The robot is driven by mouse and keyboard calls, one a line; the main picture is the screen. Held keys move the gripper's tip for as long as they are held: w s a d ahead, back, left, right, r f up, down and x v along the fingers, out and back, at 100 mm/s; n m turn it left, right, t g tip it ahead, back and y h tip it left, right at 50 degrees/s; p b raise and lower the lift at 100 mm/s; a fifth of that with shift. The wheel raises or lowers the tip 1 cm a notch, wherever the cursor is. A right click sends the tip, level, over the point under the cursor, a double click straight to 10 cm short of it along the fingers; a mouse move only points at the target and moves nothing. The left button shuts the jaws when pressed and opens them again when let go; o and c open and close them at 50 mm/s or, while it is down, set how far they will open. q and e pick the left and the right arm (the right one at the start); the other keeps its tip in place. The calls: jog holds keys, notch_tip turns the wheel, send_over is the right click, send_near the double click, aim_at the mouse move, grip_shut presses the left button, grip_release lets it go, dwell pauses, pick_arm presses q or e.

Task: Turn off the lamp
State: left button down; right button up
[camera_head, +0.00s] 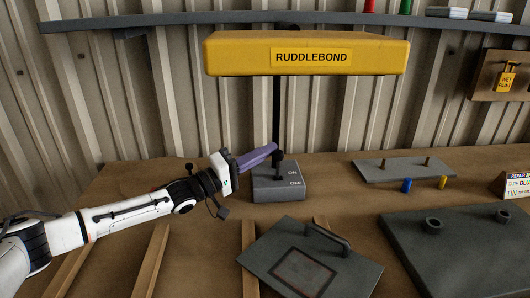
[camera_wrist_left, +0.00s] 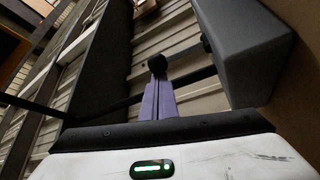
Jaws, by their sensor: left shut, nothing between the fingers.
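The lamp has a wide yellow shade (camera_head: 306,53) marked RUDDLEBOND, a black post (camera_head: 276,108) and a grey switch base (camera_head: 278,190) labelled ON and OFF. A black-knobbed switch lever (camera_head: 278,156) stands up from the base; I cannot tell its exact setting. My left gripper (camera_head: 274,148) is shut and empty, its purple fingers pointing right with the tips at the knob. In the left wrist view the purple fingertips (camera_wrist_left: 158,76) meet the black knob (camera_wrist_left: 157,62) in the picture; contact is not certain. The grey base (camera_wrist_left: 250,60) stands to the right there.
A dark panel with a handle (camera_head: 310,260) lies in front of the base. A grey plate with pegs (camera_head: 390,170), blue and yellow cylinders and a larger dark plate (camera_head: 460,250) lie to the right. A shelf (camera_head: 150,22) runs along the corrugated wall behind.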

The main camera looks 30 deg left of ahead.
aim_at(276, 154)
pick_arm(q)
jog(key=shift+s+d+m+h, duration=0.25)
jog(key=shift+s+m+h, duration=0.1)
jog(key=shift+m, duration=0.25)
jog(key=shift+s+d, duration=0.2)
jog(key=shift+s+d+p, duration=0.4)
jog(key=shift+s+p, duration=0.15)
jog(key=shift+p, duration=0.1)
jog(key=shift+s+d+f, duration=0.15)
jog(key=shift+s, duration=0.1)
jog(key=shift+s+d+f+p, duration=0.1)
jog(key=shift+s+d+p, duration=0.05)
jog(key=shift+p, duration=0.15)
pick_arm(e)
jog(key=shift+s+d+r, duration=0.25)
jog(key=shift+s+r, duration=0.2)
jog(key=shift+s, duration=0.25)
jog(key=shift+r, duration=0.1)
